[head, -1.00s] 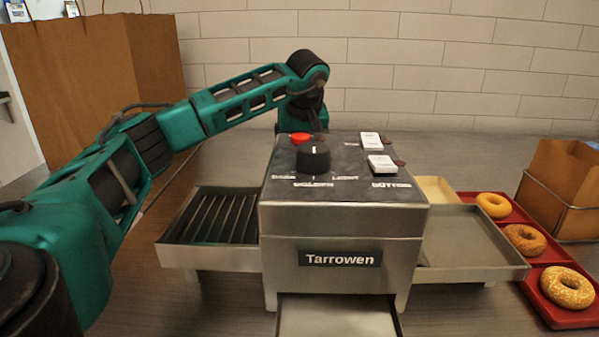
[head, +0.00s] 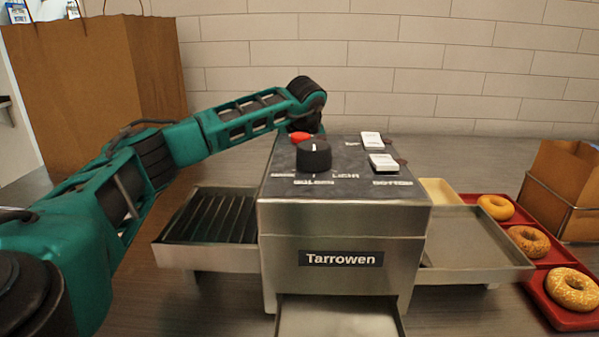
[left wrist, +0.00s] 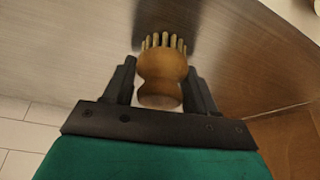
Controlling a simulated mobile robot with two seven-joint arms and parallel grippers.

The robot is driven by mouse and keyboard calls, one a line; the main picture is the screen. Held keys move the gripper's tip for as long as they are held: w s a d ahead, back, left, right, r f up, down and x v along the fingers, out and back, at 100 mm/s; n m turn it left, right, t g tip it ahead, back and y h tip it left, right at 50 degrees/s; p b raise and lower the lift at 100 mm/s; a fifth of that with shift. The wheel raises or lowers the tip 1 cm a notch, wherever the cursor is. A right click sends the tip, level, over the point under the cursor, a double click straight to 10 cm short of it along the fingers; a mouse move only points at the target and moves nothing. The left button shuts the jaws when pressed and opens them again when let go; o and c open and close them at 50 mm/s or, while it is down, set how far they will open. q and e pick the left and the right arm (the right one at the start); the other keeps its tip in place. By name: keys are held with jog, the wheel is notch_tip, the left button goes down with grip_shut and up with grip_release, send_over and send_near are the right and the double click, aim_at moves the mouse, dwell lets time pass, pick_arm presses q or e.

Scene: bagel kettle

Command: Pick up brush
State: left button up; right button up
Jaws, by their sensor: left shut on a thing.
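The brush (left wrist: 161,76) shows in the left wrist view, with a brown wooden body and a row of pale bristles at its top end. My left gripper (left wrist: 161,84) is shut on its wooden body, one dark finger on each side. In the head view my left arm reaches over behind the toaster, and its gripper and the brush are hidden behind the machine. My right gripper is in neither view.
The steel Tarrowen toaster (head: 340,225) stands in the middle, with a slatted tray (head: 208,257) on its left and a flat tray (head: 474,240) on its right. Red trays with bagels (head: 572,290) and a brown box (head: 565,185) are at right. A paper bag (head: 95,100) stands back left.

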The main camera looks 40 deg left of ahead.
pick_arm(q)
jog(key=c, duration=0.4)
jog(key=shift+o, duration=0.2)
jog(key=shift+r, duration=0.15)
